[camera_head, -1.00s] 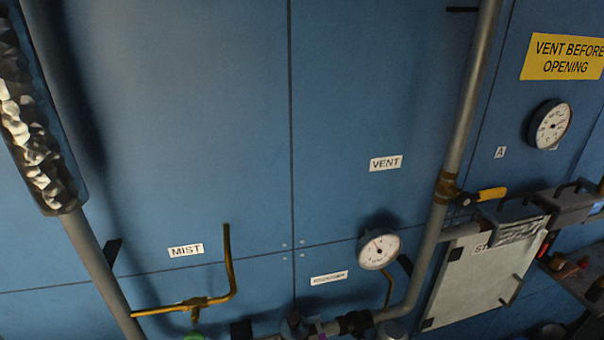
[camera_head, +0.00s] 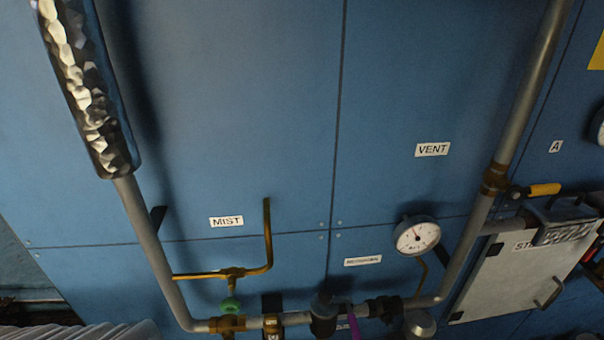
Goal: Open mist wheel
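The mist wheel looks to be the small green handwheel (camera_head: 231,306) on the brass fitting below the white MIST label (camera_head: 226,222) in the head view. A thin brass pipe (camera_head: 268,235) rises from that fitting and bends upward at the right. Whether the wheel is open or closed cannot be told. Neither of my grippers is in the head view.
A grey pipe (camera_head: 150,245) with a foil-like wrapped section (camera_head: 88,90) runs down the left. A dial gauge (camera_head: 417,236), the VENT label (camera_head: 432,149) and a yellow-handled valve (camera_head: 544,189) are to the right. A grey hatch (camera_head: 508,272) stands at lower right.

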